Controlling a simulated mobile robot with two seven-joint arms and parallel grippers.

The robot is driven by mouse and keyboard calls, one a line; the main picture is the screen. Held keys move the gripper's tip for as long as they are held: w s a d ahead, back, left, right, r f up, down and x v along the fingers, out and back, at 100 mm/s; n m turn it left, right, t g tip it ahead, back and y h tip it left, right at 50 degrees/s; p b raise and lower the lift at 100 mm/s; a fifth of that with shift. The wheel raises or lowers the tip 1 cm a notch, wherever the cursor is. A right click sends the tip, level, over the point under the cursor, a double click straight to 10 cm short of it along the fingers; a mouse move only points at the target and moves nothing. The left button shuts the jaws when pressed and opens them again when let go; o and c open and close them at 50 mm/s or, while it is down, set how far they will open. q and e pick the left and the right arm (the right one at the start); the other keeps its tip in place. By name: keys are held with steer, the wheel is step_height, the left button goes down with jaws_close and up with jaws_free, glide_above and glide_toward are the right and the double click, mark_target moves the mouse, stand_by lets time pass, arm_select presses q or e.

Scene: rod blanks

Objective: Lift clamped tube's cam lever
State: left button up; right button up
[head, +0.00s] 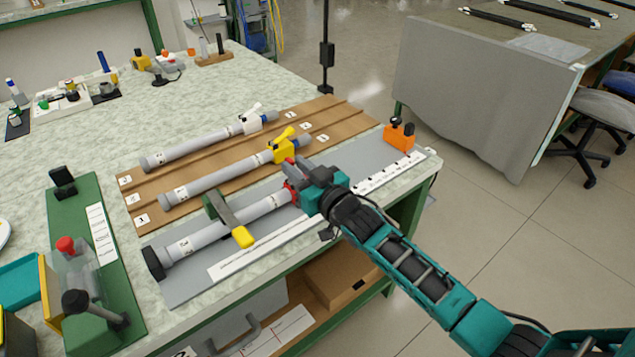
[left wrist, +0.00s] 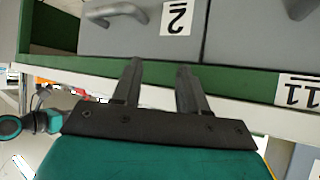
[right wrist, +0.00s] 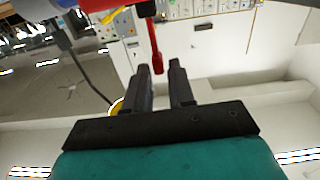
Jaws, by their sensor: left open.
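The clamped tube (head: 235,228) is grey and lies on a grey plate, held by a clamp (head: 222,212) with a yellow handle (head: 242,237). Its red collar and cam lever (head: 290,189) are at its right end, partly hidden by my right gripper (head: 296,176). In the right wrist view the red lever (right wrist: 156,48) points down towards my right fingertips (right wrist: 158,68). Its tip lies in line with the gap between the open fingers, which are not closed on it. My left gripper (left wrist: 156,70) is open and empty, facing grey drawers (left wrist: 240,35) under the bench.
Two more tubes, with a yellow lever collar (head: 285,148) and a white one (head: 250,121), lie on the brown rack (head: 150,219) behind. An orange block (head: 399,137) stands at the plate's right end. A green fixture (head: 117,260) is at left.

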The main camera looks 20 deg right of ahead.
steer(key=v, duration=0.8)
steer(key=shift+p, duration=0.35)
steer(key=shift+s, duration=0.1)
steer(key=s+f+g+h, duration=0.2)
steer(key=s+f+g, duration=0.1)
steer(key=s+f, duration=0.4)
steer(key=s+d+f+m+g+h+p, duration=0.1)
steer(key=s+f+g+h, duration=0.1)
steer(key=s+f, duration=0.5)
steer(key=s+g, duration=0.1)
steer(key=s, duration=0.5)
steer(key=shift+f+m, duration=0.3)
steer(key=shift+f, duration=0.05)
